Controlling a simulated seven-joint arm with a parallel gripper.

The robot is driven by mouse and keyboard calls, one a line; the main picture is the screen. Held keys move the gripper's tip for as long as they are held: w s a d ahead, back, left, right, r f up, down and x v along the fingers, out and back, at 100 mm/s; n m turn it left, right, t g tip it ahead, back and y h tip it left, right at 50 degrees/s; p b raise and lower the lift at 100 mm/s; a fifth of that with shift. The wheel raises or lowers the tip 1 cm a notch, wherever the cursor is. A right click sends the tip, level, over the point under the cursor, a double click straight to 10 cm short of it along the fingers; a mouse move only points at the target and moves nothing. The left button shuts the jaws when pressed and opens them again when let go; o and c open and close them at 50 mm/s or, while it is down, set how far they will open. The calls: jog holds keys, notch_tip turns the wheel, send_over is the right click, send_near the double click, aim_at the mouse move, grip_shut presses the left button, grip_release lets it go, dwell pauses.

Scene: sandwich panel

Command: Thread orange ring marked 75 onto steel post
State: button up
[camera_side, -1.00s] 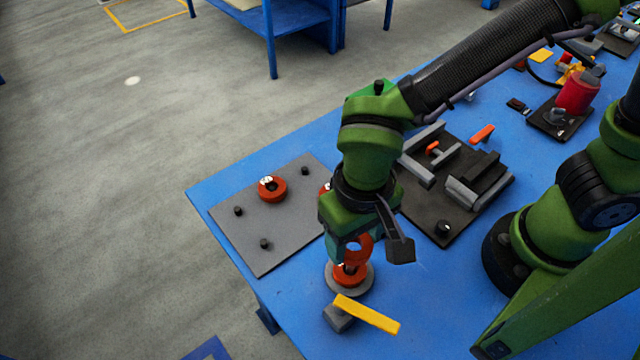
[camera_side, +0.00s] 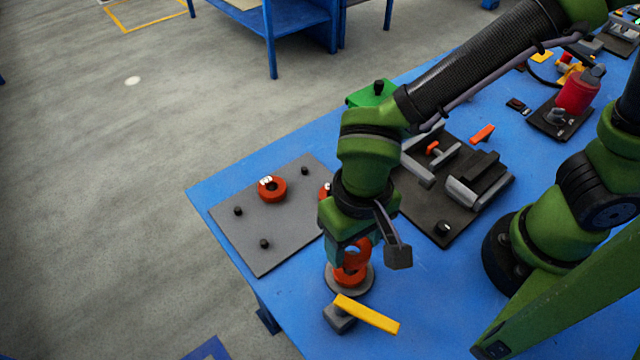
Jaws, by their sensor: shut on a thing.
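My gripper (camera_side: 354,247) points down near the front of the blue table, shut on an orange-red ring (camera_side: 357,253). The held ring is right over another orange ring (camera_side: 348,276), which lies on a round grey base (camera_side: 366,288). The steel post is not visible; the rings and gripper cover the middle of the base. I cannot tell whether the held ring is around the post. A third orange ring with a white label (camera_side: 272,190) lies on the grey panel (camera_side: 255,222). Another ring (camera_side: 325,191) is partly hidden behind my wrist. The number markings are not legible.
A yellow-handled grey block (camera_side: 366,314) lies just in front of the base. Black pegs stand on the grey panel. A dark fixture plate with grey blocks (camera_side: 440,205) is to the right, and a red cylinder (camera_side: 577,94) is farther back. Blue table around the base's right is clear.

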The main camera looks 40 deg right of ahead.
aim_at(352, 254)
jog(key=shift+f, duration=0.65)
jog(key=shift+f, duration=0.3)
jog(key=shift+f, duration=0.7)
jog(key=shift+f, duration=0.8)
dwell(0.9)
jog(key=o, duration=1.4)
jog(key=shift+c, duration=0.2)
jog(key=shift+r, duration=5.25)
